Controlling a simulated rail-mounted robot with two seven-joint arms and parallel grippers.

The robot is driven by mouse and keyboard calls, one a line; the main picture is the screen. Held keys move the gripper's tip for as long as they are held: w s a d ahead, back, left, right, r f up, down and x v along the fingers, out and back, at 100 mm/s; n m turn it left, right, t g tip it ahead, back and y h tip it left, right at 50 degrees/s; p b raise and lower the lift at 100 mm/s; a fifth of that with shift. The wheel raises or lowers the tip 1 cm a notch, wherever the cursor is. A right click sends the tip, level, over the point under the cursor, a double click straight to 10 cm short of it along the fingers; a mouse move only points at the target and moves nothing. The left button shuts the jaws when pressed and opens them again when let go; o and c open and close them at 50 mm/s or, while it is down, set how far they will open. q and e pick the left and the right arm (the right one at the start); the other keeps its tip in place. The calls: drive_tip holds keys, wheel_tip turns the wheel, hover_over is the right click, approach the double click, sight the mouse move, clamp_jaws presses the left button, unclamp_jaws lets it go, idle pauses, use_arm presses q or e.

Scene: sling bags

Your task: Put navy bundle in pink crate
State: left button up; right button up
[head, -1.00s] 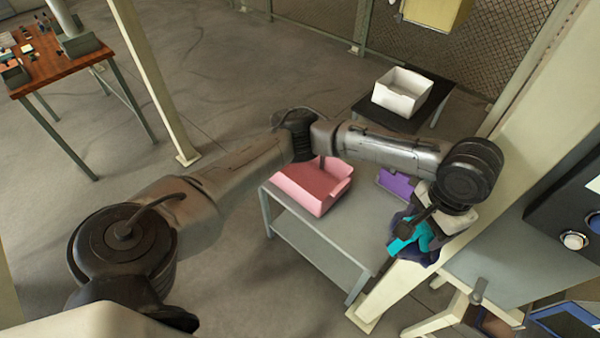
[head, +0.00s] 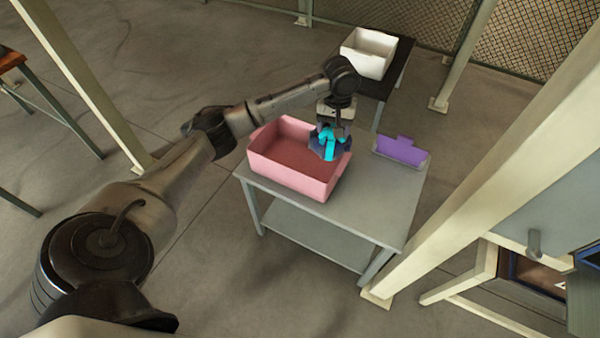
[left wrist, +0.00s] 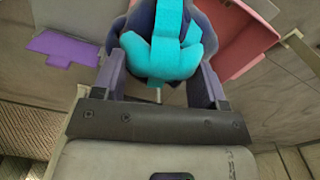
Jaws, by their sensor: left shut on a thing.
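The navy bundle (head: 317,147), with bright teal straps, hangs from my left gripper (head: 331,130). It is over the right end of the pink crate (head: 273,165) in the head view; I cannot tell if its lower part is below the rim. The left wrist view shows the bundle (left wrist: 143,18) between the fingers of my left gripper (left wrist: 165,75), which is shut on it. The pink crate (left wrist: 240,35) also shows behind the bundle there. The crate is open-topped and its visible inside looks empty. My right gripper is not in view.
The crate stands on a grey two-level table (head: 385,205). A purple holder (head: 401,151) is at the table's right back. A white bin (head: 368,53) sits on a black stand behind. A cream post (head: 450,215) rises close to the table's right side.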

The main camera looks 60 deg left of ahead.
use_arm(q)
drive_tip(key=shift+n, duration=0.8)
drive_tip(key=a+f, duration=0.1)
drive_tip(key=a, duration=0.1)
drive_tip(key=s+a+f+b, duration=0.1)
drive_tip(key=a+f, duration=0.2)
drive_tip(key=a, duration=0.1)
drive_tip(key=shift+s+f+b, duration=0.3)
drive_tip(key=shift+f+b, duration=0.1)
drive_tip(key=shift+a+f+b, duration=0.1)
drive_tip(key=shift+f+b, duration=2.85)
drive_tip(key=shift+f, duration=5.75)
drive_tip(key=o, duration=1.3)
drive_tip(key=shift+f, duration=0.1)
drive_tip(key=shift+o, duration=0.2)
